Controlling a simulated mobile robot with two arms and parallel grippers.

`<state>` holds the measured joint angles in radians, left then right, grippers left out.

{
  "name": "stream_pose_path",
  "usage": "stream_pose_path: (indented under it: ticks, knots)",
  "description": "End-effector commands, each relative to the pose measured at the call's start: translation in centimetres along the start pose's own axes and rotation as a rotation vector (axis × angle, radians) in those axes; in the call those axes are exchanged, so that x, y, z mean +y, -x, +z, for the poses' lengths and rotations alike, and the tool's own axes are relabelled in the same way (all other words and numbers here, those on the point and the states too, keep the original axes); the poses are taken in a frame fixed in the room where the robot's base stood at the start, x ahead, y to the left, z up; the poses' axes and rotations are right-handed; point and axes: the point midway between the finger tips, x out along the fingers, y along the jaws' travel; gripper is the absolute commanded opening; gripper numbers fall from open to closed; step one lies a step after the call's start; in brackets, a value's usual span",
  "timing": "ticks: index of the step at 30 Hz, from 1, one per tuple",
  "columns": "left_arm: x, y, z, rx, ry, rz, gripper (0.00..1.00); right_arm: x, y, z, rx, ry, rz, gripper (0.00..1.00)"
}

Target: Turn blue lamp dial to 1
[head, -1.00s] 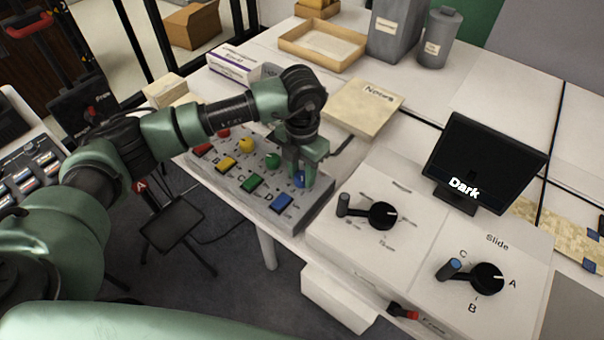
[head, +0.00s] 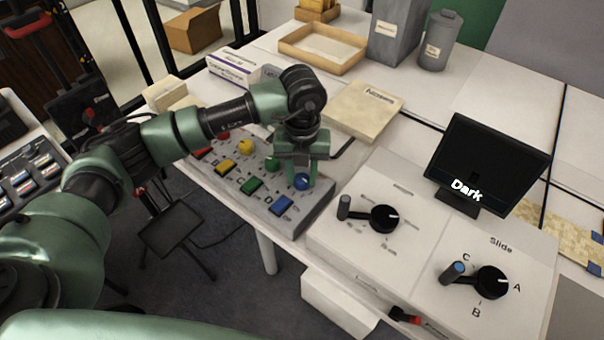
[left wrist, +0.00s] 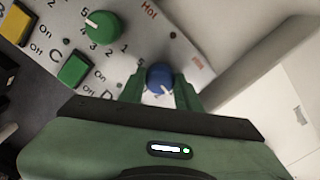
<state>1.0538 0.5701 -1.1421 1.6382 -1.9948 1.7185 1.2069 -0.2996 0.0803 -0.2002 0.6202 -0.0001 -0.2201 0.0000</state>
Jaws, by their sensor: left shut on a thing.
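The blue lamp dial (head: 302,182) sits at the right end of the row of dials on the grey control panel (head: 318,212). In the left wrist view the blue dial (left wrist: 160,78) is between the two fingers of my left gripper (left wrist: 161,88), which is shut on it. A white pointer mark shows on the dial, but most of the numbers around it are hidden by the fingers. In the head view my left gripper (head: 302,178) reaches down over the dial from above. My right gripper is not in view.
Green (head: 272,164), yellow (head: 246,146) and red dials stand in the same row, with coloured switches in front. A box with a black knob (head: 384,219) stands to the right, near a screen (head: 488,165) reading "Dark".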

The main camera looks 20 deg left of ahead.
Motion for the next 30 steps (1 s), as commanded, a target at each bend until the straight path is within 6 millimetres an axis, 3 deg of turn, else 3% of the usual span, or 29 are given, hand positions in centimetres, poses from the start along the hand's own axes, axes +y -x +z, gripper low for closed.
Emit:
stream_pose_path:
  ticks: [14, 15, 17, 26, 30]
  knots:
    - [0.0, 0.1, 0.1, -0.002, 0.016, -0.001, 0.00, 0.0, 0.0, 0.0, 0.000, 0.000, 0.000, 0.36]
    - [0.0, 0.1, 0.1, -0.002, 0.016, -0.001, 0.39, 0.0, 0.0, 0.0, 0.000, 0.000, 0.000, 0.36]
    - [0.0, 0.1, 0.1, -0.002, 0.016, -0.001, 0.55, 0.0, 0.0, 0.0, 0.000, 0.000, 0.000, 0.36]
    - [0.0, 0.1, 0.0, -0.001, 0.014, -0.001, 0.55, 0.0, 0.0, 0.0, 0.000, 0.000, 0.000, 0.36]
    - [-0.1, 1.1, 0.1, -0.003, 0.014, -0.002, 0.55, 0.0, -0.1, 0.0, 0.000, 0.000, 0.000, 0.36]
